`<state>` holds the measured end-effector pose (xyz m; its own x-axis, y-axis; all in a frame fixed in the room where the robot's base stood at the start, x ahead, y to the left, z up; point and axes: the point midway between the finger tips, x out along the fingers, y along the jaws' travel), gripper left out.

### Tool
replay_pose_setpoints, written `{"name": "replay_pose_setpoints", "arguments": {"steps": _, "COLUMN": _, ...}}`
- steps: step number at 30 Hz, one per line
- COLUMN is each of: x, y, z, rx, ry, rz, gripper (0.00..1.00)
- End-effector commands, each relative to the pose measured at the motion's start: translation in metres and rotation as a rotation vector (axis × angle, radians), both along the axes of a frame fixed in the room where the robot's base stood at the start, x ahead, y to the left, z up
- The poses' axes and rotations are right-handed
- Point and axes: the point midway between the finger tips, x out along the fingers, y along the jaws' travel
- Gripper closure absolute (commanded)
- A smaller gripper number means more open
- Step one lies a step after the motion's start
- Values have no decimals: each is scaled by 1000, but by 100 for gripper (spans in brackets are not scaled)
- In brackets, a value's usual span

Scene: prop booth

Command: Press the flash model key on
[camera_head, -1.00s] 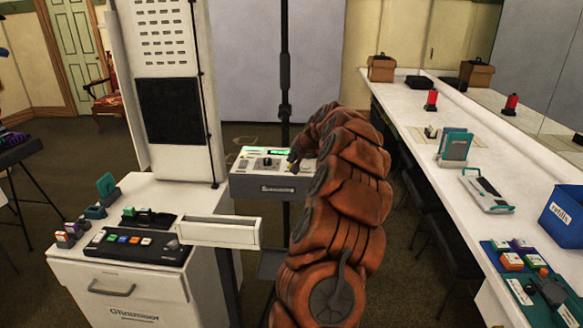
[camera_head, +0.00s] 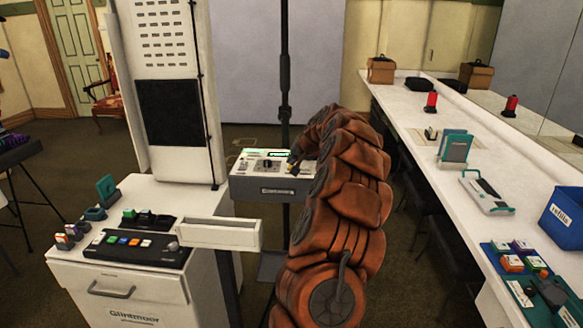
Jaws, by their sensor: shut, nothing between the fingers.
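A grey-white control box (camera_head: 262,187) stands past the white cabinet, with a lit green strip, a dark knob (camera_head: 267,163) and small controls on its top. The flash model key cannot be made out at this size. My orange arm reaches forward over the right side of the box. My gripper (camera_head: 294,163) is a small dark shape at the box's right top edge, shut and empty. Whether its tip touches a control cannot be told. My arm hides the box's right end.
A white cabinet (camera_head: 115,287) at left carries a black panel (camera_head: 137,248) with coloured buttons. A white tray (camera_head: 220,233) juts out from it. A dark pole (camera_head: 285,70) rises behind the box. A long white counter (camera_head: 430,180) with a blue bin (camera_head: 567,214) runs along the right.

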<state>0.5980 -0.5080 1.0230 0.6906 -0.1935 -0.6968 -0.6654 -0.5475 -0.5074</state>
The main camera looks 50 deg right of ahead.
Motion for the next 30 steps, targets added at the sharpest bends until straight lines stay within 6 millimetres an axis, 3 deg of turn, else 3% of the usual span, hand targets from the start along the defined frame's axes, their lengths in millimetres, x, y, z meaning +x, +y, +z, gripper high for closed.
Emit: {"name": "replay_pose_setpoints", "arguments": {"steps": 30, "x": 0, "y": 0, "z": -7, "rx": 0, "ry": 0, "rz": 0, "gripper": 100}}
